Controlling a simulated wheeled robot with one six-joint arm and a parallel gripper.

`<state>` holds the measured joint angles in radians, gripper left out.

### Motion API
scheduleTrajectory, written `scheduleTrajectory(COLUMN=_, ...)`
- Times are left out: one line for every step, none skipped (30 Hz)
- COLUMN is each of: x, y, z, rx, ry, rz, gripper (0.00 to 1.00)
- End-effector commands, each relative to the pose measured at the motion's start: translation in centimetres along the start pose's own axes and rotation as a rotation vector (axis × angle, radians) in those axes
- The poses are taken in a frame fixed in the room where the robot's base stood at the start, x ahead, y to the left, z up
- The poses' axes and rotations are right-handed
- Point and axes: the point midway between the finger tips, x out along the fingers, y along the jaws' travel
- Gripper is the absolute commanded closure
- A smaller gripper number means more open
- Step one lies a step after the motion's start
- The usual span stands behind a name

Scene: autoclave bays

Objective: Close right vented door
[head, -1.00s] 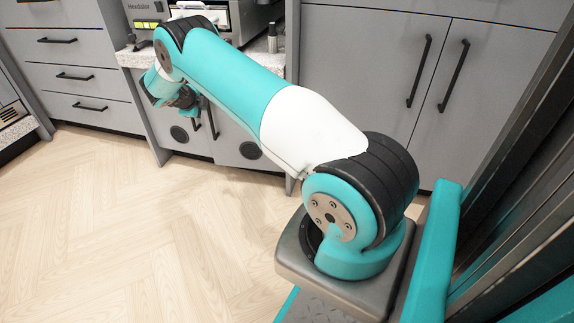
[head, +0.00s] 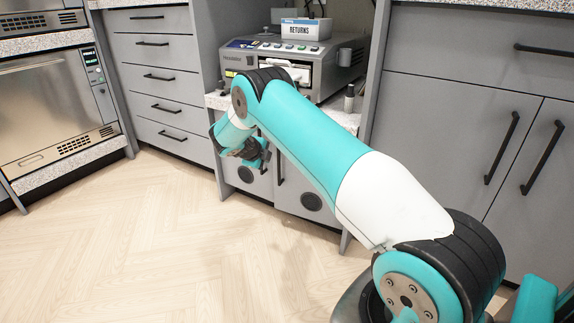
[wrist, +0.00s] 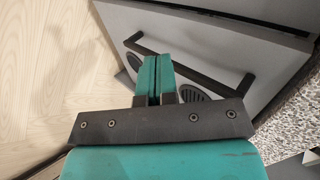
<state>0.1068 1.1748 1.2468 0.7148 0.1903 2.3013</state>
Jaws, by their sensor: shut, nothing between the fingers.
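The right vented door (head: 325,211) is grey with a round black vent and an upright black bar handle, under the counter in the head view. It looks near its frame; I cannot tell if a small gap stands open. The left vented door (head: 232,176) is beside it. My gripper (head: 262,161) is in front of the left door near the middle handles, partly hidden by my wrist. In the wrist view my gripper (wrist: 158,58) has its teal fingers together and empty, in front of a grey door panel (wrist: 200,35) with a black bar handle (wrist: 205,66) and a round vent (wrist: 193,92). Contact is unclear.
A steel autoclave (head: 300,65) with a RETURNS box (head: 305,29) on top stands on the speckled counter (head: 345,117) above the doors. Drawers (head: 150,60) are at left, tall cabinet doors (head: 470,140) at right. The wooden floor (head: 170,245) in front is clear.

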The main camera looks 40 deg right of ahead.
Motion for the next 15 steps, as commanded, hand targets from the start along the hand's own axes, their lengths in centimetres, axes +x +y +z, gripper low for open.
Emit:
scheduleTrajectory(x=-2.1, y=-0.9, z=0.1, rx=0.000, ry=-0.005, rz=-0.003, gripper=1.00)
scheduleTrajectory(x=-2.8, y=-0.9, z=0.1, rx=0.001, ry=-0.005, rz=-0.003, gripper=1.00)
scheduleTrajectory(x=-3.6, y=-0.9, z=0.0, rx=0.002, ry=-0.004, rz=-0.003, gripper=1.00)
scheduleTrajectory(x=-4.2, y=-1.0, z=-0.1, rx=0.003, ry=-0.002, rz=-0.003, gripper=1.00)
scheduleTrajectory(x=-4.8, y=-1.0, z=-0.1, rx=0.004, ry=-0.002, rz=-0.003, gripper=1.00)
scheduleTrajectory(x=-5.5, y=-0.9, z=-0.1, rx=0.004, ry=-0.002, rz=-0.003, gripper=1.00)
scheduleTrajectory(x=-6.1, y=-0.9, z=-0.1, rx=0.003, ry=-0.001, rz=-0.003, gripper=1.00)
scheduleTrajectory(x=-6.5, y=-0.9, z=-0.1, rx=0.004, ry=-0.002, rz=-0.003, gripper=1.00)
scheduleTrajectory(x=-7.1, y=-0.8, z=-0.1, rx=0.005, ry=-0.002, rz=-0.003, gripper=1.00)
scheduleTrajectory(x=-7.4, y=-0.8, z=-0.1, rx=0.005, ry=-0.001, rz=-0.003, gripper=1.00)
scheduleTrajectory(x=-7.7, y=-0.8, z=-0.1, rx=0.005, ry=-0.001, rz=-0.003, gripper=1.00)
scheduleTrajectory(x=-8.0, y=-0.7, z=-0.1, rx=0.005, ry=-0.001, rz=-0.002, gripper=1.00)
scheduleTrajectory(x=-8.2, y=-0.7, z=-0.1, rx=0.005, ry=0.000, rz=-0.002, gripper=1.00)
scheduleTrajectory(x=-8.4, y=-0.6, z=-0.1, rx=0.005, ry=-0.001, rz=-0.003, gripper=1.00)
scheduleTrajectory(x=-8.6, y=-0.5, z=-0.1, rx=0.007, ry=-0.001, rz=-0.004, gripper=1.00)
